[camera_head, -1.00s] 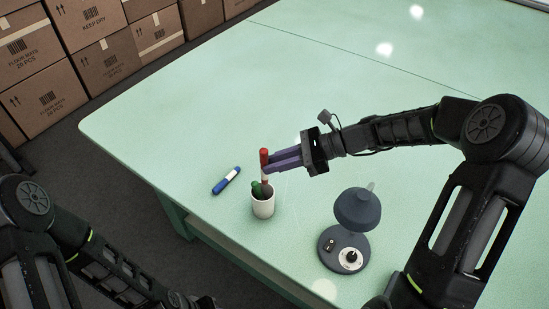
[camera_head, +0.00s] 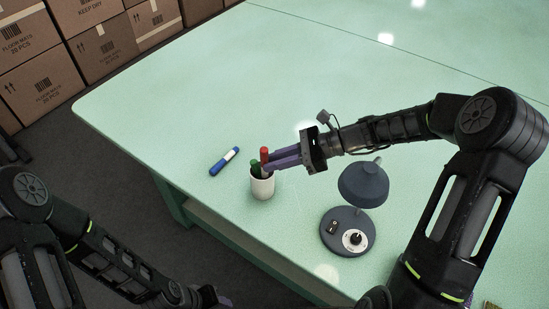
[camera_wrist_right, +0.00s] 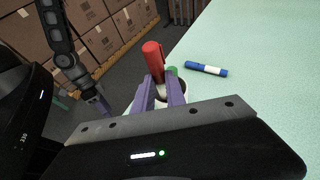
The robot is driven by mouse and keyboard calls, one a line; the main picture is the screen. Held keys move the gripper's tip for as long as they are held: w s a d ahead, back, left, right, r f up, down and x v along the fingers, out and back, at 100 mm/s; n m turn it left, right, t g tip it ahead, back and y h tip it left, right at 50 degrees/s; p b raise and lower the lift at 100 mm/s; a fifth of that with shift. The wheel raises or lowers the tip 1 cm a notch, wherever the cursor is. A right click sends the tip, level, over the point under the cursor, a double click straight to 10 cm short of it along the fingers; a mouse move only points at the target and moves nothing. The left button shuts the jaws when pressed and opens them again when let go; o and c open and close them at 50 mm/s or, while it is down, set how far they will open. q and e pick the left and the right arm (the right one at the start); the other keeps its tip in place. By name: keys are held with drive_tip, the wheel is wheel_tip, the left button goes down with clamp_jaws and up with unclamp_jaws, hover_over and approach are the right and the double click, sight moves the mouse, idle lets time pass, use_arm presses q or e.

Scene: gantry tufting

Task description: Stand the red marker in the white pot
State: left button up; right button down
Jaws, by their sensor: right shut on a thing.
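The white pot (camera_head: 262,187) stands upright on the green table near its front edge. The red marker (camera_head: 264,154) is upright with its red end up, and its lower part is inside the pot. My right gripper (camera_head: 272,163) is shut on the red marker at the pot's mouth. In the right wrist view the red marker (camera_wrist_right: 153,58) stands between the two purple fingers. A green marker (camera_head: 255,169) also stands in the pot and shows behind the fingers in the wrist view (camera_wrist_right: 172,71). My left gripper (camera_head: 222,300) is low at the bottom, away from the table; its jaws are unclear.
A blue marker (camera_head: 225,161) lies on the table to the left of the pot. A dark desk lamp (camera_head: 347,232) stands to the right of the pot, below my right forearm. Cardboard boxes (camera_head: 101,50) are stacked beyond the table. The far table surface is clear.

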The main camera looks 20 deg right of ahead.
drive_tip(key=shift+f, duration=0.4)
drive_tip(key=c, duration=1.3)
unclamp_jaws()
drive_tip(key=b+v, duration=0.1)
drive_tip(key=v, duration=0.6)
drive_tip(key=shift+d+r+b, duration=0.2)
drive_tip(key=shift+d+b, duration=0.15)
drive_tip(key=shift+s, duration=0.1)
